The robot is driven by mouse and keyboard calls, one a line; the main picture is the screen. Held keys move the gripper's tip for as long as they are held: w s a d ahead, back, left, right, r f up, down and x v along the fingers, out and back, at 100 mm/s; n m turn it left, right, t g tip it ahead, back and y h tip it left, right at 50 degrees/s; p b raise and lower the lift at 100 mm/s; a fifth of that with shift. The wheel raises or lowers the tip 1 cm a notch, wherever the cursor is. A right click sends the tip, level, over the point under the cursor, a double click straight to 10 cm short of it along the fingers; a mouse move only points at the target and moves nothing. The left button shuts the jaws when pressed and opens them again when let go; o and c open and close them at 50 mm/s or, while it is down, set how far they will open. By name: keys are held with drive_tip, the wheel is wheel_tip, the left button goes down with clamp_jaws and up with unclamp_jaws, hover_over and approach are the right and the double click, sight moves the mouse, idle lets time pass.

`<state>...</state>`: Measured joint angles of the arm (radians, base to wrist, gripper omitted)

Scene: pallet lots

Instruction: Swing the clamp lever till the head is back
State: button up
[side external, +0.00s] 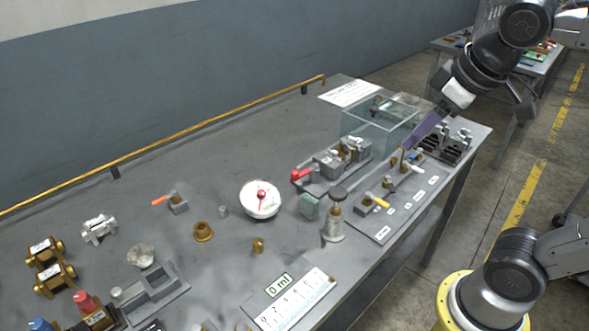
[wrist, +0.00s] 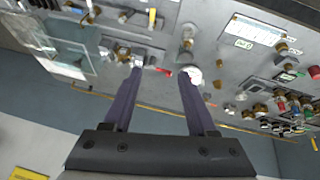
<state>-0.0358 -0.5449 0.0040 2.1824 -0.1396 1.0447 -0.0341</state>
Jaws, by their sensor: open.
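A grey clamp fixture (side external: 338,160) stands right of the table's middle, beside a clear box. Its lever appears to be the red handle (side external: 301,174) at its left end, lying low. The head's exact position is too small to tell. In the wrist view the red handle (wrist: 165,72) shows between my fingers, with the fixture (wrist: 147,61) partly behind the left finger. My gripper (side external: 408,147) is open and empty, with purple fingers, over the right part of the table. It also shows in the wrist view (wrist: 157,70), apart from the lever.
The clear box (side external: 365,125) stands behind the fixture. A valve board (side external: 400,205) with yellow and white handles lies in front. A yellow rail (side external: 180,140) runs along the back.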

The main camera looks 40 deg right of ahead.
drive_tip(key=w+r+n+g+h, duration=0.1)
drive_tip(key=w+r, duration=0.1)
drive_tip(key=w, duration=0.8)
drive_tip(key=n+g+h, duration=0.1)
drive_tip(key=n+g, duration=0.1)
drive_tip(key=n, duration=0.1)
hover_over(294, 172)
drive_tip(key=s+a, duration=0.2)
drive_tip(key=a, duration=0.3)
wheel_tip(294, 172, down, 11)
drive_tip(key=x, duration=0.8)
drive_tip(key=d+x, duration=0.1)
drive_tip(key=x, duration=0.4)
drive_tip(key=shift+s, duration=0.3)
drive_tip(key=shift+r, duration=0.1)
drive_tip(key=c, duration=0.9)
clamp_jaws()
drive_tip(key=shift+w+d+r, duration=0.15)
